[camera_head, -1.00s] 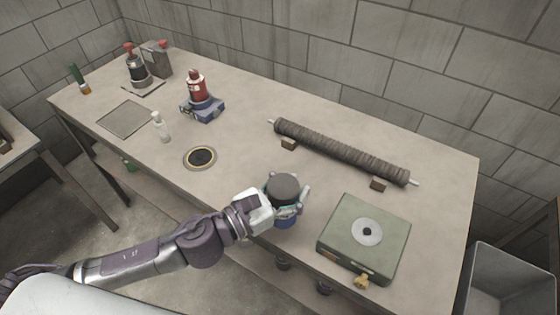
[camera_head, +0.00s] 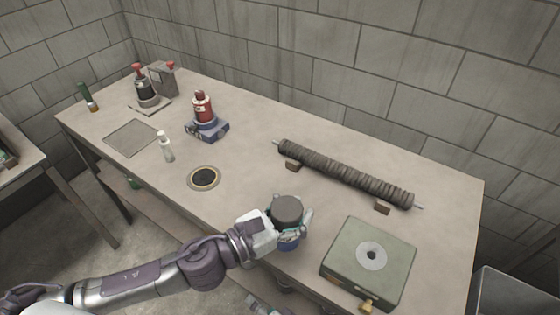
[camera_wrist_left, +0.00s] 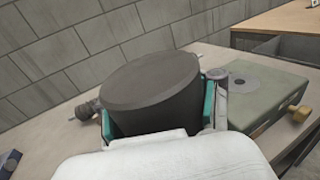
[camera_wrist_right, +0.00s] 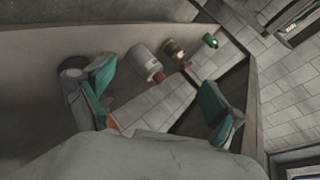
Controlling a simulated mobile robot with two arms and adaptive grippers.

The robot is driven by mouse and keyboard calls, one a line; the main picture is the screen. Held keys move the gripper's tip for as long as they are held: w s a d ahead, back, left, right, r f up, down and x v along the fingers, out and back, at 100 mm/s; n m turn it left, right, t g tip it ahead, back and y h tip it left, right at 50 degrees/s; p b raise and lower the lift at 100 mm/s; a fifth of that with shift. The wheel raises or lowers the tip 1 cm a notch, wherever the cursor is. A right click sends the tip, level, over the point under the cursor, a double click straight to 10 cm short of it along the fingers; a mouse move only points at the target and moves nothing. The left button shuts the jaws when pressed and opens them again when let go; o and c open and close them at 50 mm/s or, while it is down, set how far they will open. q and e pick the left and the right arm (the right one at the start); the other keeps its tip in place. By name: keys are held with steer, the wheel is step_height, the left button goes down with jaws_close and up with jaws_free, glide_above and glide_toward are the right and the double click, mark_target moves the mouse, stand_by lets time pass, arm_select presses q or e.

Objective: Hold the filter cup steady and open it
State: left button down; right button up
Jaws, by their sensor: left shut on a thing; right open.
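The filter cup (camera_head: 287,212) has a dark round lid and a blue lower part, and stands upright at the front edge of the table. My left gripper (camera_head: 288,228) is shut around its side below the lid. In the left wrist view the dark lid (camera_wrist_left: 150,82) fills the space between the teal finger pads; the lower body is hidden. My right gripper (camera_head: 264,305) shows at the bottom of the head view, in front of and below the table edge, apart from the cup. In the right wrist view its teal-padded fingers (camera_wrist_right: 156,92) are open with nothing between them.
A green box (camera_head: 368,262) with a brass knob is right of the cup. A wrapped roller (camera_head: 345,174) lies behind on blocks. A black-centred ring (camera_head: 204,177), a small bottle (camera_head: 166,147) and a red device (camera_head: 203,110) are left. A pale canister (camera_wrist_right: 146,62) shows below.

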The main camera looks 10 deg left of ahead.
steer(key=s+a+r+m+g+y, duration=0.1)
steer(key=s+a+r+y, duration=0.1)
steer(key=a+r, duration=0.4)
steer(key=s+a+r+g+y, duration=0.1)
steer(key=s+a+r+y, duration=0.15)
steer(key=a+r, duration=0.35)
steer(key=s+a+r+g+y, duration=0.4)
steer(key=s+a+r+y, duration=0.1)
steer(key=s+r, duration=0.5)
steer(key=w+d+r+n+g+h, duration=0.2)
steer(key=d+r+n+g+h, duration=0.2)
steer(key=d+r+n+g, duration=0.75)
steer(key=w+d+r+n+g+h, duration=0.2)
steer(key=d+r+n+g+h, duration=0.25)
steer(key=d+r+n, duration=1.35)
steer(key=n+t+h, duration=0.6)
steer(key=t+h, duration=0.5)
steer(key=t, duration=0.5)
glide_toward(285, 208)
steer(key=f, duration=0.6)
steer(key=w+f, duration=0.1)
steer(key=f, duration=0.2)
steer(key=shift+d, duration=0.2)
